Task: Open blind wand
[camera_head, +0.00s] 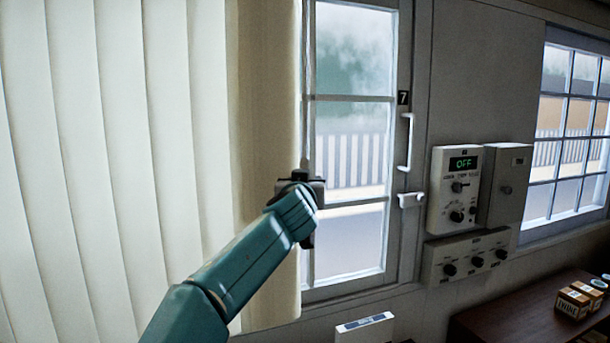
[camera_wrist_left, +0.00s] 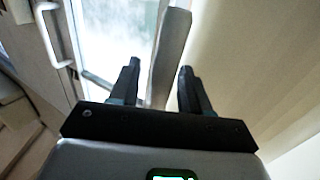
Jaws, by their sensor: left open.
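The cream vertical blind (camera_head: 130,120) hangs over the left side of the head view, and its right edge meets the window. The thin, pale blind wand (camera_head: 304,100) hangs upright along that edge. My left gripper (camera_head: 304,184) is at the wand's lower visible part, and the gripper hides what is below. In the left wrist view, the wand (camera_wrist_left: 171,50) looks like a grey bar running between the two fingers of my open left gripper (camera_wrist_left: 160,78). Gaps show on both sides, so the fingers are not closed on it. My right gripper is in neither view.
The window (camera_head: 350,130) has a white handle (camera_head: 408,142) and a latch (camera_head: 410,200) at its right. Control boxes (camera_head: 454,188) with an "OFF" display are on the wall. A dark shelf (camera_head: 510,315) with small boxes (camera_head: 574,302) is at lower right. A white box (camera_head: 364,328) is at the bottom.

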